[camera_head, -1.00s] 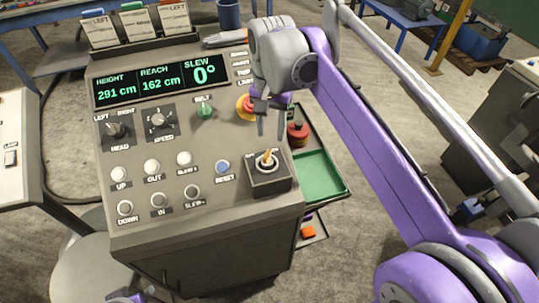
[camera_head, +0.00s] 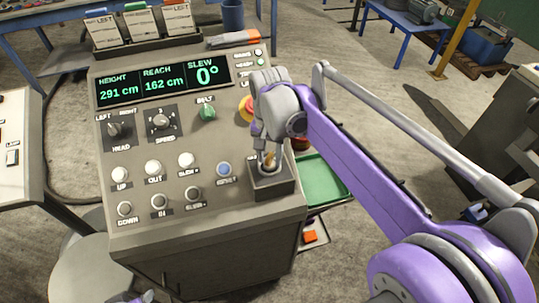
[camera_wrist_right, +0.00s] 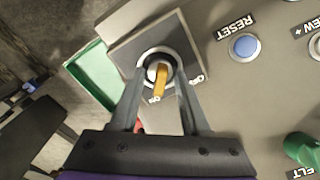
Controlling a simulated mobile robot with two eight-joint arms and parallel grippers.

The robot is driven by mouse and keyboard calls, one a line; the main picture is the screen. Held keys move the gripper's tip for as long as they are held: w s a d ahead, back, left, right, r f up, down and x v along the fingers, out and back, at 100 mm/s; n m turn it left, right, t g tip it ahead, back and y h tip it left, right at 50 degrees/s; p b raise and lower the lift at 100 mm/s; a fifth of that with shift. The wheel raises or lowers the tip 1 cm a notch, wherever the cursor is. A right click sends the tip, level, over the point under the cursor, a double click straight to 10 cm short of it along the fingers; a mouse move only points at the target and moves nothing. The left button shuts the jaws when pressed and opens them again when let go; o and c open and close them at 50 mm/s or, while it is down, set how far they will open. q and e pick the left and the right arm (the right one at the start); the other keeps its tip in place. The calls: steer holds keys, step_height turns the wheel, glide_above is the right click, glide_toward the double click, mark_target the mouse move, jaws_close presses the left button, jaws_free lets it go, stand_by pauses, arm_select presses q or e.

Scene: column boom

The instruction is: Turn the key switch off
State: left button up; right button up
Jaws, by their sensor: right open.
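The key switch (camera_head: 269,163) sits on a raised dark square box (camera_head: 271,183) at the lower right of the console's sloped face. My right gripper (camera_head: 268,157) points down over the key. In the right wrist view the right gripper (camera_wrist_right: 158,83) is open, with one finger on each side of the key and visible gaps between. My left gripper (camera_head: 137,298) shows only as a small purple piece at the bottom edge; its fingers are not clear.
The grey console (camera_head: 140,235) carries several knobs and buttons, including the blue RESET button (camera_head: 224,169). A yellow-and-red stop button (camera_head: 247,108) is partly behind my right wrist. A green tray (camera_head: 325,180) lies right of the console.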

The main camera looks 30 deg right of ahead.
jaws_close()
steer(key=shift+n, duration=0.4)
steer(key=n, duration=0.2)
steer(key=shift+n, duration=0.4)
steer(key=n+p, duration=0.1)
steer(key=n, duration=0.7)
steer(key=shift+n, duration=2.2)
